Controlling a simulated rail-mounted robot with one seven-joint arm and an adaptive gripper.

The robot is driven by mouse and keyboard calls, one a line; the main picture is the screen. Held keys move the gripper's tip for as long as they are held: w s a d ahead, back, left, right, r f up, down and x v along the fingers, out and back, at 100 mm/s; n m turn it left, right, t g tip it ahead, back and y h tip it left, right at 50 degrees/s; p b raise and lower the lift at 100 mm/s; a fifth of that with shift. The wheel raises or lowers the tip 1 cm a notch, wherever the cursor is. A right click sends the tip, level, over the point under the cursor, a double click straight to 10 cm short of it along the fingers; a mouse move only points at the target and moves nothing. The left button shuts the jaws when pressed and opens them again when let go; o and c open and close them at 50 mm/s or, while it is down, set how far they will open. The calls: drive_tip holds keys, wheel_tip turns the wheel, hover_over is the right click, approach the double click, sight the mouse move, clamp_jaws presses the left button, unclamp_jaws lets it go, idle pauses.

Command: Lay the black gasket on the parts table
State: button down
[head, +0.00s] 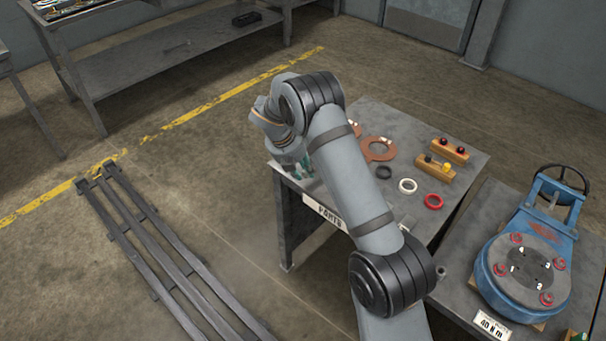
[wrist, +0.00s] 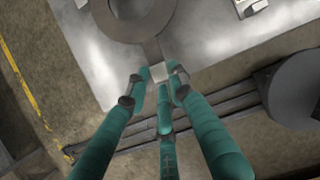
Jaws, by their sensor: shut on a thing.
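My gripper (head: 302,168) is at the left edge of the parts table (head: 462,158), its green fingers partly hidden behind my arm in the head view. In the wrist view my gripper (wrist: 161,76) is shut on the pale-ended tab of the black gasket (wrist: 153,43), a large flat dark ring. The ring reaches out past the fingertips and is cut off by the top of the picture. It is over the grey metal tabletop; I cannot tell whether it touches. In the head view my arm hides it.
On the table lie a copper gasket (head: 367,152), with another partly hidden behind my arm, and black (head: 384,179), white (head: 407,193) and red (head: 433,208) rings. Two wooden blocks with knobs (head: 449,154) (head: 434,173) stand farther right. A blue valve (head: 520,290) stands on the right-hand table.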

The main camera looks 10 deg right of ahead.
sight(306, 182)
drive_tip(key=shift+f, duration=0.95)
drive_tip(key=shift+f, duration=0.6)
drive_tip(key=c, duration=1.6)
unclamp_jaws()
drive_tip(key=shift+o, duration=0.6)
drive_tip(key=shift+r, duration=0.35)
drive_tip(key=p+v, duration=0.1)
drive_tip(key=v, duration=1.1)
drive_tip(key=shift+r, duration=0.3)
drive_tip(key=shift+w, duration=0.1)
